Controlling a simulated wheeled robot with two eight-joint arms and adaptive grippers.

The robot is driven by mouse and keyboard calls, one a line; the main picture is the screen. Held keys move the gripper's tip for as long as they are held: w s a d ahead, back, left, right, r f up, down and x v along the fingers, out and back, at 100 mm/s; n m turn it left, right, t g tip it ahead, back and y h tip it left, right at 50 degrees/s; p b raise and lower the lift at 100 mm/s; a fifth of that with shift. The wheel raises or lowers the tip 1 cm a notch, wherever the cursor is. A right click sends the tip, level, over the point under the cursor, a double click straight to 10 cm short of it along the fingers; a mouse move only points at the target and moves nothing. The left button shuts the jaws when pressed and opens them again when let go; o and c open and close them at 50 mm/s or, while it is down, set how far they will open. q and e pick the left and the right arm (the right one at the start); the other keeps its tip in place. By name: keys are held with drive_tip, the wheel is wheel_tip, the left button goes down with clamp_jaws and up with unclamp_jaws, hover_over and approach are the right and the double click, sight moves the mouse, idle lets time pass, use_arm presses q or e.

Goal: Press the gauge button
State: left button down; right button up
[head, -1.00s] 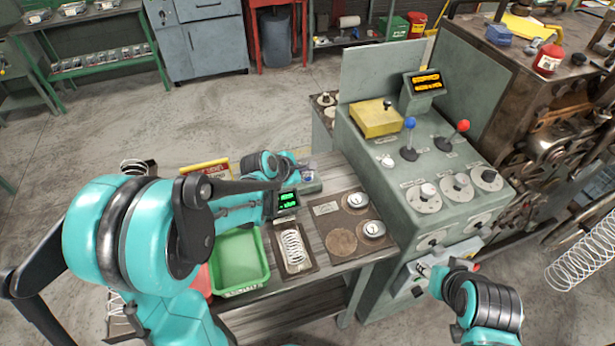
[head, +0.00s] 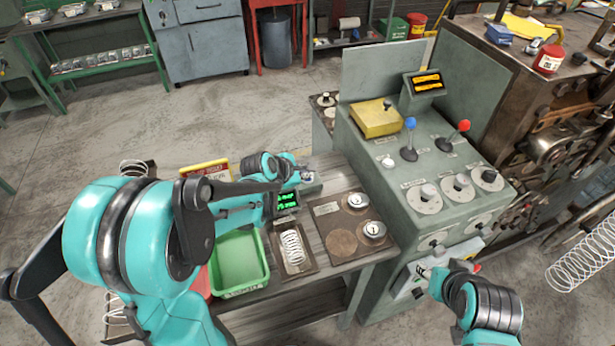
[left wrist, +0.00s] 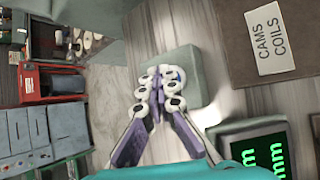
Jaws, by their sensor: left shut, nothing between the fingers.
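The gauge shows as a grey-green box (left wrist: 190,62) in the left wrist view, with a dark display (head: 287,199) carrying green digits beside it. A blue button (left wrist: 179,73) on the box is partly hidden behind my fingertips. My left gripper (left wrist: 160,88) is shut and empty, with its fingertips over the box at the button. I cannot tell whether they touch the button. In the head view my left gripper (head: 298,173) is at the gauge, mostly hidden by its own arm. My right gripper (head: 428,272) is at the front of the grey machine; its jaws are too small to read.
A green tray (head: 262,283), a spring on a dark plate (head: 293,270) and a board with round gauges (head: 325,232) lie on the bench. A yellow sign (head: 205,166) stands behind my left arm. The machine (head: 425,165) with levers and dials stands to the right.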

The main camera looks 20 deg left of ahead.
use_arm(q)
drive_tip(key=shift+r+p, duration=0.45)
drive_tip(key=shift+r, duration=0.25)
wheel_tip(320, 180, up, 5)
drive_tip(key=p, duration=0.4)
drive_tip(key=shift+r, duration=0.1)
idle(0.5)
